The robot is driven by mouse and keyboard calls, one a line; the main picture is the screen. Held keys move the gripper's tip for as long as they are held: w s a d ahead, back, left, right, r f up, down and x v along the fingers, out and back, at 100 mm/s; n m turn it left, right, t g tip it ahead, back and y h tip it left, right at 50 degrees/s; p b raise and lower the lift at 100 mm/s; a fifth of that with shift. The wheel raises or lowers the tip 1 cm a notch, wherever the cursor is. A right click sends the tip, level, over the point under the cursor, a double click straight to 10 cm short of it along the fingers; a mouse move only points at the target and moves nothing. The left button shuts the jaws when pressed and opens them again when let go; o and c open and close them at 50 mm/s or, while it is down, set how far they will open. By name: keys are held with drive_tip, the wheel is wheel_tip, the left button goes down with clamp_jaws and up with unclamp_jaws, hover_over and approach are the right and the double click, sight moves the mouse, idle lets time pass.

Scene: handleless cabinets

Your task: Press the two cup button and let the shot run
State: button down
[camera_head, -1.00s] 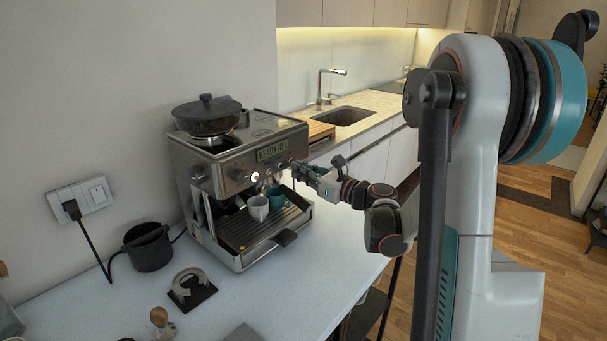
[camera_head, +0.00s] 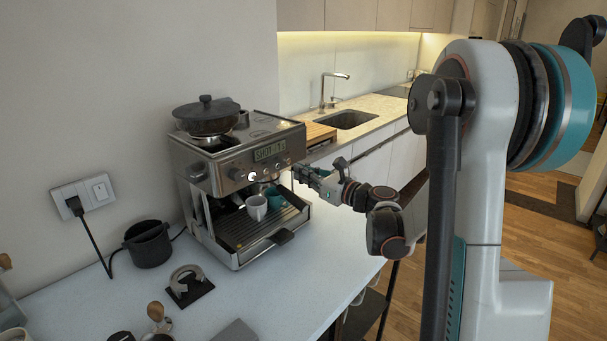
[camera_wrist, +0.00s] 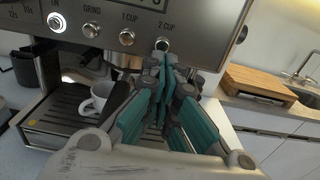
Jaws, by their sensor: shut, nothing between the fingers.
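The steel espresso machine (camera_head: 232,170) stands on the counter with its display (camera_head: 270,151) lit; it seems to read "SHOT" and a number. In the wrist view the 2 CUP button (camera_wrist: 162,43) is at the upper middle, right of the 1 CUP button (camera_wrist: 127,37). My gripper (camera_wrist: 165,62) is shut and empty, its fingertips just below and in front of the 2 CUP button; I cannot tell whether they touch. In the head view my gripper (camera_head: 297,169) is at the machine's front right.
A lidded dark pot (camera_head: 207,116) sits on the machine. A black knock box (camera_head: 147,244) and a dark stand (camera_head: 188,288) are left of it. A wooden board (camera_head: 320,133) and sink (camera_head: 346,119) lie behind right.

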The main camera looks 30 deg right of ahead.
drive_tip(key=p+v, duration=0.2)
drive_tip(key=v, duration=0.8)
drive_tip(key=shift+s+d, duration=0.2)
drive_tip(key=shift+s, duration=0.15)
